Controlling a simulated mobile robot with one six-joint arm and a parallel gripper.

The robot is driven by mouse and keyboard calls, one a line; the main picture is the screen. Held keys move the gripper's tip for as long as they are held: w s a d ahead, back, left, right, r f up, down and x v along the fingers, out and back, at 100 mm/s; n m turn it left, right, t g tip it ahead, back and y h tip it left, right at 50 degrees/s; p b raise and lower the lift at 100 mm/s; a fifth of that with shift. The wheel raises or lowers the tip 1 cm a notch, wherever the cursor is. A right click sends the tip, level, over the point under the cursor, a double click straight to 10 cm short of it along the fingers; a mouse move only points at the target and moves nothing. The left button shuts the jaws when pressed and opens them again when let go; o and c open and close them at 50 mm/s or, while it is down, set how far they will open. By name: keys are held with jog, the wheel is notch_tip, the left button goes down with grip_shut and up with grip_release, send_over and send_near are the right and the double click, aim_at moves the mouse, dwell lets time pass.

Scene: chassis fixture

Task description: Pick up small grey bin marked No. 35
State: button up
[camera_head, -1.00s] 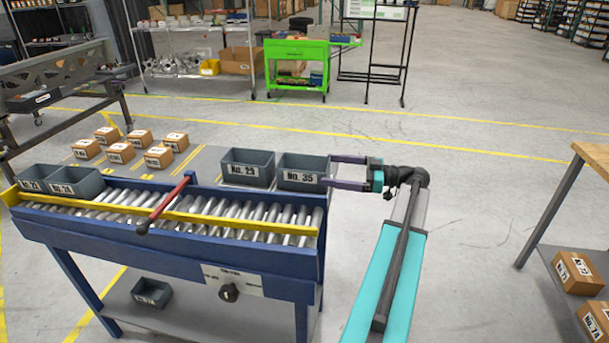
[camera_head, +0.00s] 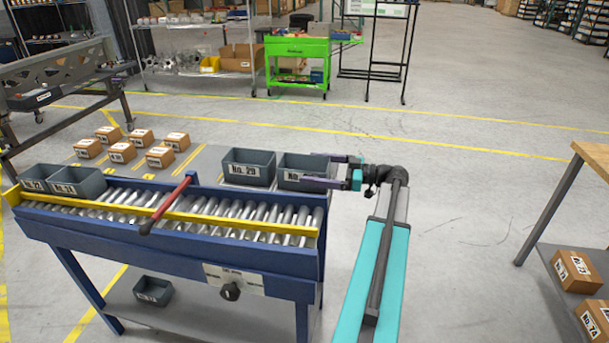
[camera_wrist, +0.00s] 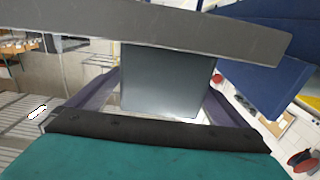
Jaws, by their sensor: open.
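The small grey bin marked No. 35 (camera_head: 306,162) stands at the right end of a row beyond the roller conveyor, beside the bin marked No. 29 (camera_head: 249,168). My gripper (camera_head: 317,170) is open and reaches in from the right at the bin's height. One finger is by its far side. The other crosses its near face and hides most of the label. In the wrist view a plain grey bin surface (camera_wrist: 165,80) lies between the two spread purple fingers. I cannot tell whether either finger touches it.
The blue roller conveyor (camera_head: 160,250) with a yellow rail and a red lever (camera_head: 165,205) is in front of the bins. Two grey bins (camera_head: 76,182) sit at its left end. Several cartons (camera_head: 122,152) lie behind it. The floor at right is open up to a wooden table (camera_head: 592,150).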

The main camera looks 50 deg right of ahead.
aim_at(304, 167)
jog(key=shift+p+x, duration=0.45)
jog(key=shift+x, duration=1.4)
jog(key=c, duration=1.2)
jog(key=shift+r, duration=0.1)
jog(key=shift+r+b, duration=0.85)
jog(key=shift+r, duration=4.05)
